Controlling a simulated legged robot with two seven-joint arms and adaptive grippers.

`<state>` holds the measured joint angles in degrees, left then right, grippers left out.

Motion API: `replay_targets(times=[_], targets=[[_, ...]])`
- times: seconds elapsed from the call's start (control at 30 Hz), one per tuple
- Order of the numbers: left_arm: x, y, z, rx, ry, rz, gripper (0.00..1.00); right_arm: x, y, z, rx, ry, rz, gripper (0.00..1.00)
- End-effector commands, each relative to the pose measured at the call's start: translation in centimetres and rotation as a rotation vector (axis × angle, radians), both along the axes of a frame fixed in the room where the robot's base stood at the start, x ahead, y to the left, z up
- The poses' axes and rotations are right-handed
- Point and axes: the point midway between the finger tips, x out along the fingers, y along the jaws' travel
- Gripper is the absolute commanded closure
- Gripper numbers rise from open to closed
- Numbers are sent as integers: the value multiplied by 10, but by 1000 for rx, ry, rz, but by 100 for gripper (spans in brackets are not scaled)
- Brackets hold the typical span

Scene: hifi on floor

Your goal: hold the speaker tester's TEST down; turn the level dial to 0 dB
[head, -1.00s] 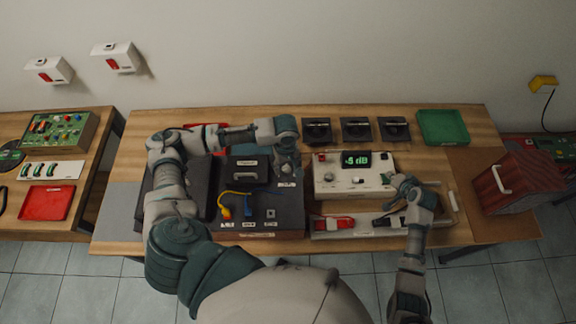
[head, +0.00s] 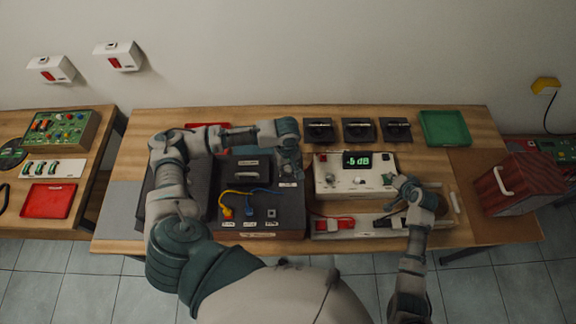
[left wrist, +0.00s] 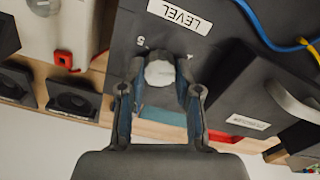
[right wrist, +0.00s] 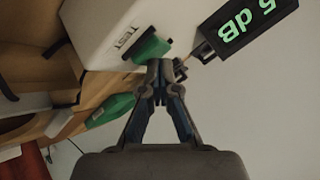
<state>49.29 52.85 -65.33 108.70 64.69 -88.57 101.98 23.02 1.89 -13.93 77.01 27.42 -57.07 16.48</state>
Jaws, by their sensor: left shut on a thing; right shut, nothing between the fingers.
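The speaker tester (head: 340,185) is a white box with a lit green display (head: 358,162), which reads about -5 dB; the right wrist view shows "5 dB" on the display (right wrist: 243,25). Its green TEST button (right wrist: 150,47) is by the TEST label. My right gripper (right wrist: 162,66) is shut and empty, its fingertips against or very near the button. The pale round level dial (left wrist: 160,73) sits on a dark box (head: 258,212) beside a LEVEL label. My left gripper (left wrist: 158,80) is shut on the dial, a finger on each side. In the head view, my left gripper (head: 288,165) hides the dial.
Blue and yellow cables (head: 240,192) lie on the dark box. Several black speakers (head: 357,130) and a green tray (head: 445,127) stand at the back. A tray with a red item (head: 333,223) lies in front of the tester. A red case (head: 515,182) stands at right.

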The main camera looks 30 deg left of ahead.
Motion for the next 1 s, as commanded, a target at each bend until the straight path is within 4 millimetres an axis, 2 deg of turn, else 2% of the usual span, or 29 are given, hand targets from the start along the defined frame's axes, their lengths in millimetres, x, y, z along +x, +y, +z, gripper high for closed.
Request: replay_targets(times=[0.27, 1.0], targets=[[0, 0, 0, -1, 0, -142, 100, 0, 0, -1, -1, 1, 0, 100], [0, 0, 0, 0, 0, -832, 100, -1, 0, -1, -1, 1, 0, 100]])
